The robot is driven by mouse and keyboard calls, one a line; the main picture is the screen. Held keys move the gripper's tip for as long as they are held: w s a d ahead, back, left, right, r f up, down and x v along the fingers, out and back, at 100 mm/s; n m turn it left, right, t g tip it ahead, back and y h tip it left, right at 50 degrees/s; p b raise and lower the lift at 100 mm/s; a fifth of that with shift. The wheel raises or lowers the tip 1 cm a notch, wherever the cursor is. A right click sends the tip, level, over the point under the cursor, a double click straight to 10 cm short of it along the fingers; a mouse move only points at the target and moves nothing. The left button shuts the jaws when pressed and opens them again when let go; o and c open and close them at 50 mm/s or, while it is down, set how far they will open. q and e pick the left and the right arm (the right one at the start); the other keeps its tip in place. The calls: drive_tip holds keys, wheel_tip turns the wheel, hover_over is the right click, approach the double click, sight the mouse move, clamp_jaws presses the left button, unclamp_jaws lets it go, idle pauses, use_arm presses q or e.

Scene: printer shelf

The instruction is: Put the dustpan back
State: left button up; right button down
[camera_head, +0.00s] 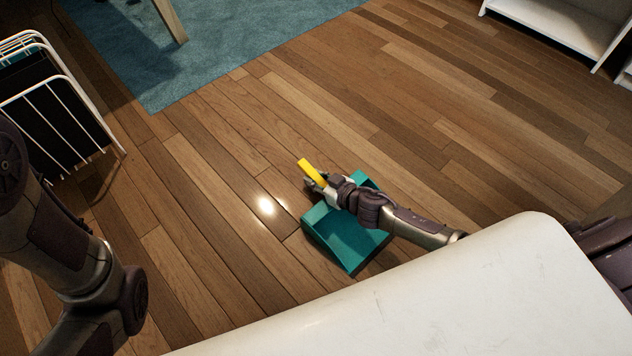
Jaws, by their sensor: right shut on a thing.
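The teal dustpan (345,238) is in the middle of the head view, with its tray side showing below my right wrist. Its yellow handle (308,170) sticks out past the fingers toward the upper left. My right gripper (316,184) is shut on the dustpan at the handle. The wrist and forearm cover part of the dustpan. I cannot tell for sure whether the dustpan touches the floor or hangs just above it. My left arm shows at the left edge, but its gripper is out of view.
A white wire rack (62,115) with dark contents stands at the left. A blue rug (215,45) with a wooden leg (170,20) on it lies at the top. A white shelf (560,25) stands at the upper right. The wooden floor (400,110) between them is clear.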

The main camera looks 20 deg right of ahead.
drive_tip(key=c, duration=1.4)
unclamp_jaws()
drive_tip(key=shift+c, duration=0.2)
drive_tip(key=o, duration=0.5)
drive_tip(key=shift+c, duration=0.2)
